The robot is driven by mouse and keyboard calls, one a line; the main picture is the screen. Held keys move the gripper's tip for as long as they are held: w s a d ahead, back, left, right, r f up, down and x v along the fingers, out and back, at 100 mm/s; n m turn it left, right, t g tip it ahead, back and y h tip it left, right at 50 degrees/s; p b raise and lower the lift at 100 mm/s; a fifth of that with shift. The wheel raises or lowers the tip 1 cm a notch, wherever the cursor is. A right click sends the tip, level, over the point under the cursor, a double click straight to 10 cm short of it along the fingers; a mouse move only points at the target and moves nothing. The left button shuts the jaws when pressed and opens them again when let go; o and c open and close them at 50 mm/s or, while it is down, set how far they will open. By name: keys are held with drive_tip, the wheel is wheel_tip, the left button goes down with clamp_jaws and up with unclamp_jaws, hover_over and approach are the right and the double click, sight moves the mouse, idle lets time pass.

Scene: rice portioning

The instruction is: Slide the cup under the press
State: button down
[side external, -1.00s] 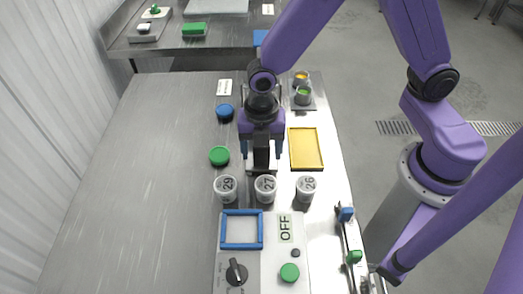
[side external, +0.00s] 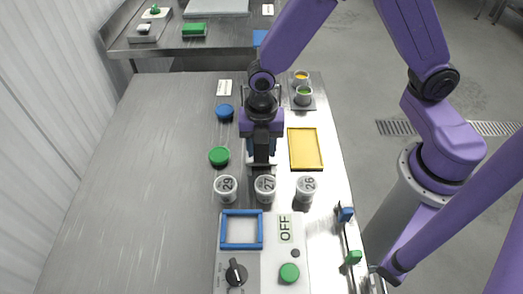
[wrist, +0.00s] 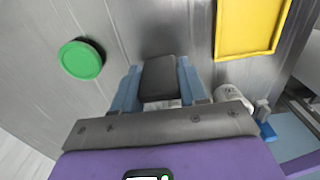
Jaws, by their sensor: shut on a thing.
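My gripper (side external: 261,160) is over the table between the green disc and the yellow tray. It is shut on a mostly hidden blue-and-white piece (side external: 272,148), whose blue sides (wrist: 190,82) flank the dark finger in the wrist view. I cannot tell whether this piece is a cup or part of the press. Three white numbered cups stand in a row in front of the gripper: cup 29 (side external: 226,195), cup 27 (side external: 265,195) and cup 26 (side external: 306,195). One white cup (wrist: 233,94) shows in the wrist view. I cannot clearly identify the press.
A green disc (side external: 219,156) and a blue disc (side external: 225,112) lie left of the gripper. A yellow tray (side external: 321,148) lies right. A control panel (side external: 270,262) with a blue frame (side external: 242,213) is in front of the cups. The table's left half is clear.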

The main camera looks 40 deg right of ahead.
drive_tip(key=w+d, duration=0.9)
drive_tip(key=shift+w, duration=0.1)
drive_tip(key=c, duration=0.6)
unclamp_jaws()
drive_tip(key=shift+r, duration=0.25)
wheel_tip(320, 180, up, 17)
